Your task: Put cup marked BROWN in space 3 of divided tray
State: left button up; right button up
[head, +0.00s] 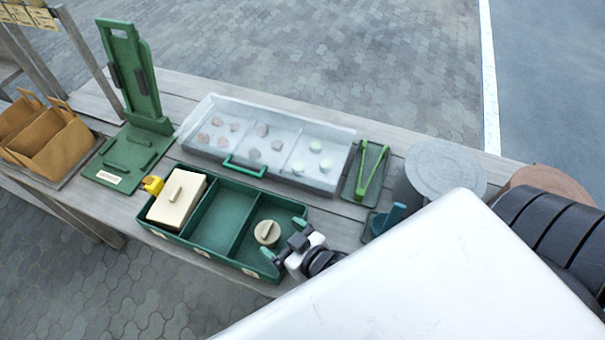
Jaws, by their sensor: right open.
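The green divided tray (209,246) sits on the table with three compartments in a row. Its right compartment holds a round beige lidded piece with a bar on top (267,232), seemingly the cup; no BROWN marking can be read on it. The middle compartment is empty, and a cream box with a bar handle (177,199) fills the left one. Small labels on the tray's front are too small to read. My right gripper (283,237) is open at the right compartment, its green-tipped fingers pointing toward the round piece, close to its right side. My left gripper is not in view.
A clear-walled tray (263,127) with several small lumps stands behind. Green tongs (371,172), a blue scoop-like item (386,219) and a grey round-topped container (445,171) are right. A green stand (135,85), yellow item (152,185) and brown holders (55,145) are left.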

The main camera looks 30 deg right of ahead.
jog(key=v, duration=0.7)
